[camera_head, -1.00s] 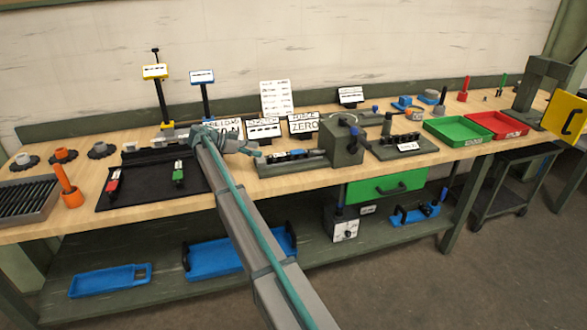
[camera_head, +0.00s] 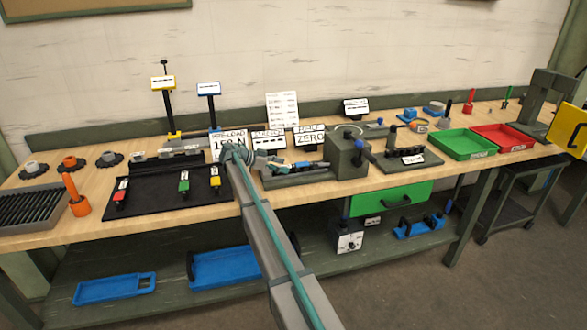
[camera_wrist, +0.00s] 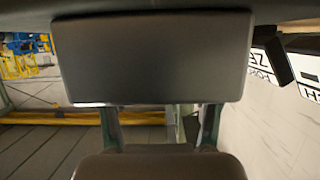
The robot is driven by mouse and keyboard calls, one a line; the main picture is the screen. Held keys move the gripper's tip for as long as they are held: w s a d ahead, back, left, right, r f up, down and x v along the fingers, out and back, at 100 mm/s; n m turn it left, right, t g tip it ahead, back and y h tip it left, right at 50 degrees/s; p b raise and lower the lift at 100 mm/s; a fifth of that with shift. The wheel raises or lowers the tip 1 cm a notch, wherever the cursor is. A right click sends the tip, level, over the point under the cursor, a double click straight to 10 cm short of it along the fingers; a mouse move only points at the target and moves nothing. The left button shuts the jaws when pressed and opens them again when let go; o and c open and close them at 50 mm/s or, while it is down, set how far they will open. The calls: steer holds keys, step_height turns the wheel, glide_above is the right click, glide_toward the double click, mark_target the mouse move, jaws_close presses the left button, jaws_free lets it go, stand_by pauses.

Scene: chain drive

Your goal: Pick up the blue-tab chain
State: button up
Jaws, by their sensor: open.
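A black mat (camera_head: 150,202) lies on the left part of the bench. I cannot make out a blue-tab chain on the mat; my arm covers the mat's right end. My gripper (camera_head: 268,164) is small and partly hidden in the head view, above the bench just right of the mat. It is open, and I see nothing held. The wrist view is mostly filled by dark parts of my own gripper.
Signs (camera_head: 228,141) stand behind my gripper. A fixture with blue parts (camera_head: 304,166) and a grey block (camera_head: 346,152) are to its right. A blue-sign post (camera_head: 209,90) and a yellow-sign post (camera_head: 163,84) stand behind the mat. Green (camera_head: 464,144) and red (camera_head: 502,137) trays are further right.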

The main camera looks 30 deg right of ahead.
steer(key=shift+x, duration=0.8)
jaws_close()
steer(key=shift+r, duration=0.1)
